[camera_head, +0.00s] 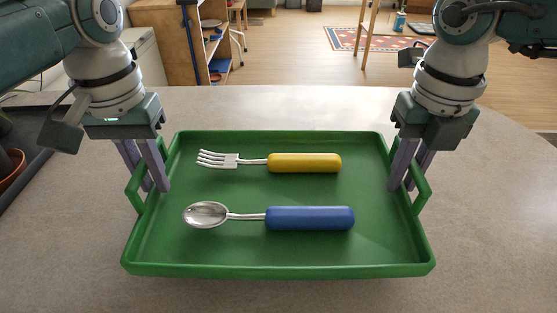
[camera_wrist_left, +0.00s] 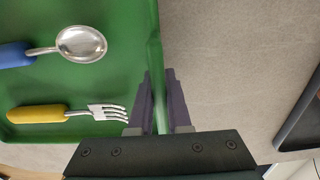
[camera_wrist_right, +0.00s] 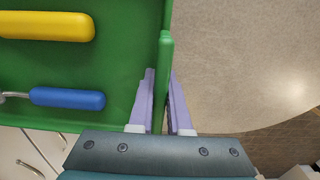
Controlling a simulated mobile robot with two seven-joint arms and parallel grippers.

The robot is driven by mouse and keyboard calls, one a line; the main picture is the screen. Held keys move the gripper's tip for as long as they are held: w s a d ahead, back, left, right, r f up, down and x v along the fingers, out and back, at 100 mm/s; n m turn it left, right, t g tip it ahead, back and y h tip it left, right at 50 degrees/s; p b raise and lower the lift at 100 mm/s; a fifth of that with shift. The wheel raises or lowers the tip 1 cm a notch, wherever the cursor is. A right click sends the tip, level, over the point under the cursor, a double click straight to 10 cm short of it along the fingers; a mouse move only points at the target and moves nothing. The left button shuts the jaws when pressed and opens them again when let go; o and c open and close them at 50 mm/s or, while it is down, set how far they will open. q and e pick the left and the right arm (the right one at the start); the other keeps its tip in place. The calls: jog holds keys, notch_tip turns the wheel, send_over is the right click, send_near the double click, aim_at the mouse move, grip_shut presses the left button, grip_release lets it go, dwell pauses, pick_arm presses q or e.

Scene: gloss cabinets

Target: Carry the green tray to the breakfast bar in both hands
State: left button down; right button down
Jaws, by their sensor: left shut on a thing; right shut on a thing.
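The green tray (camera_head: 280,268) is in the middle of the head view, level, above or on a grey speckled surface; I cannot tell if it touches. A fork with a yellow handle (camera_head: 304,162) and a spoon with a blue handle (camera_head: 309,218) lie in it. My left gripper (camera_head: 154,186) is shut on the tray's left handle, and my right gripper (camera_head: 404,184) is shut on its right handle. In the left wrist view the fingers (camera_wrist_left: 160,105) straddle the tray's edge. In the right wrist view the fingers (camera_wrist_right: 162,103) do the same.
The grey counter (camera_head: 500,230) spreads around the tray, with a curved far edge and clear room on the right. A dark tray-like object with a terracotta pot (camera_head: 12,168) is at the far left. A wooden shelf (camera_head: 185,45) stands beyond on the floor.

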aim_at(158, 193)
pick_arm(q)
jog(key=shift+a+f, duration=0.1)
jog(key=shift+a, duration=0.2)
pick_arm(e)
jog(key=shift+d+f, duration=0.15)
jog(key=shift+d, duration=0.2)
